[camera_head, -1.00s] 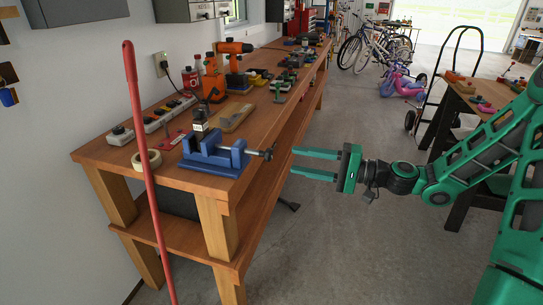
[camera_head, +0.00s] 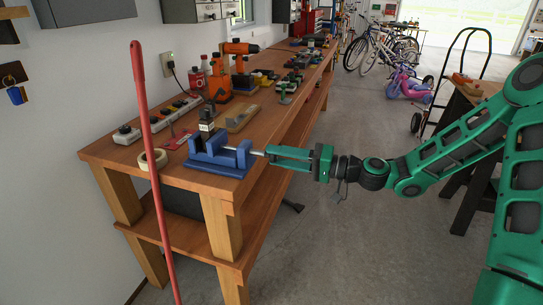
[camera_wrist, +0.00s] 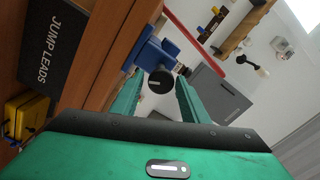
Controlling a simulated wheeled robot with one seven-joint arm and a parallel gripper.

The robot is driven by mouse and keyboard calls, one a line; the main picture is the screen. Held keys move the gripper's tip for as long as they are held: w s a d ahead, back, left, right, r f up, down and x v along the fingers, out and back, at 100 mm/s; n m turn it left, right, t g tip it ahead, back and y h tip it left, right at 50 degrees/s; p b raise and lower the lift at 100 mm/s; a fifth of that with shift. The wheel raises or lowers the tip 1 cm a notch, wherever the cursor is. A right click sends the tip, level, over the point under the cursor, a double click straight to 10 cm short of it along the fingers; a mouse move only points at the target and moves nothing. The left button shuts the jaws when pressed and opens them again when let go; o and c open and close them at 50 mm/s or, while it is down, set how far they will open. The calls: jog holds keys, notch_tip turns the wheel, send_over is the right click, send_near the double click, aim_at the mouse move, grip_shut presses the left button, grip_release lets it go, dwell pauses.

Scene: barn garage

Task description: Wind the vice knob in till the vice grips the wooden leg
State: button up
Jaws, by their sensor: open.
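The blue vice (camera_head: 218,158) sits at the near end of the wooden workbench, its screw (camera_head: 258,152) pointing right. Its dark round knob (camera_wrist: 161,80) shows in the wrist view between my two fingers, in front of the blue vice body (camera_wrist: 152,54). My gripper (camera_head: 269,154) is open and level, with its fingertips around the knob end. In the head view the fingers mostly hide the knob. I cannot tell whether either finger touches it. I cannot make out a wooden leg in the jaws. A dark upright object with a white label (camera_head: 206,124) stands behind the vice.
The workbench (camera_head: 185,183) also holds a tape roll (camera_head: 152,160), a flat wooden piece (camera_head: 240,118) and an orange drill (camera_head: 239,48). A red pole (camera_head: 144,105) leans before its near end.

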jog(key=shift+x, duration=1.2)
jog(key=shift+c, duration=0.6)
jog(key=c, duration=0.7)
jog(key=shift+o, duration=0.2)
jog(key=shift+f+n, duration=0.1)
jog(key=shift+n, duration=0.4)
jog(key=o, duration=0.8)
jog(key=shift+d, duration=0.15)
